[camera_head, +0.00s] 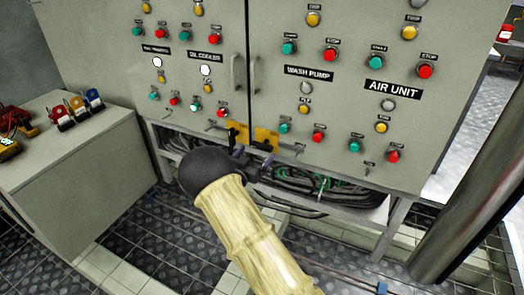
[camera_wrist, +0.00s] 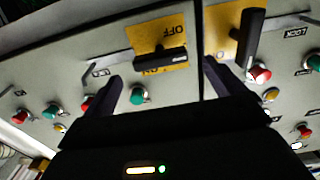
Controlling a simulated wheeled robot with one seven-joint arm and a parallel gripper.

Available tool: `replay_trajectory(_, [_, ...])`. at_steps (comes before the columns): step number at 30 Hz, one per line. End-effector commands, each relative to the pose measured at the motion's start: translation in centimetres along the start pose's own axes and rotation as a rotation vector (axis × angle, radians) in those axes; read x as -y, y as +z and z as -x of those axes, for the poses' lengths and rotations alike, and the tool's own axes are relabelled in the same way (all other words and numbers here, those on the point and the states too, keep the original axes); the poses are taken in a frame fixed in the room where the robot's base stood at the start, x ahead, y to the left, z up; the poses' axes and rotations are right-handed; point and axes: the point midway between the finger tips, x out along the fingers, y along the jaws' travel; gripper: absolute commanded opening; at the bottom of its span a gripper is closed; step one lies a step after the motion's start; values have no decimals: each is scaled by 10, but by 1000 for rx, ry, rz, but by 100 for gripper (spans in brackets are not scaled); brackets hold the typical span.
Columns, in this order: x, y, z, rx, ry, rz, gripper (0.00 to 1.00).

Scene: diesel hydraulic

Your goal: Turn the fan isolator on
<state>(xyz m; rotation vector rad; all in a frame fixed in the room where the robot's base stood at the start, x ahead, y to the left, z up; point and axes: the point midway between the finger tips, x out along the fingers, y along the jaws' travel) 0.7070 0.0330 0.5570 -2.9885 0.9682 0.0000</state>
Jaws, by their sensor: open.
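Two yellow isolator plates sit low on the grey cabinet, one on each side of the door seam: a left plate (camera_head: 237,132) and a right plate (camera_head: 265,138). The wrist view is upside down. There, one plate (camera_wrist: 146,33) reads OFF, with a partly covered second word, and its black handle (camera_wrist: 160,60) lies crosswise. The other plate (camera_wrist: 219,30) has a black handle (camera_wrist: 250,40) standing nearly upright in the picture. I cannot read which is the fan isolator. My gripper (camera_wrist: 164,80) is open and empty, its fingers apart, short of the crosswise handle.
The cabinet (camera_head: 280,95) carries several green, red and yellow buttons around the plates. Bundled cables (camera_head: 320,190) run beneath it. A grey box (camera_head: 70,160) with padlocks stands at the left. A dark post (camera_head: 470,170) stands at the right.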

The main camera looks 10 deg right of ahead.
Motion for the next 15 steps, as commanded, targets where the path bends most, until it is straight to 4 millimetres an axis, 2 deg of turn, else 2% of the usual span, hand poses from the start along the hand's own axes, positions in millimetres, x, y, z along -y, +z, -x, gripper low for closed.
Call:
replay_trajectory(3, [0,3,-22,-1,2,-2,95])
replay_trajectory(9, [0,3,-52,-1,1,-1,95])
replay_trajectory(15, [0,1,-61,1,0,1,95])
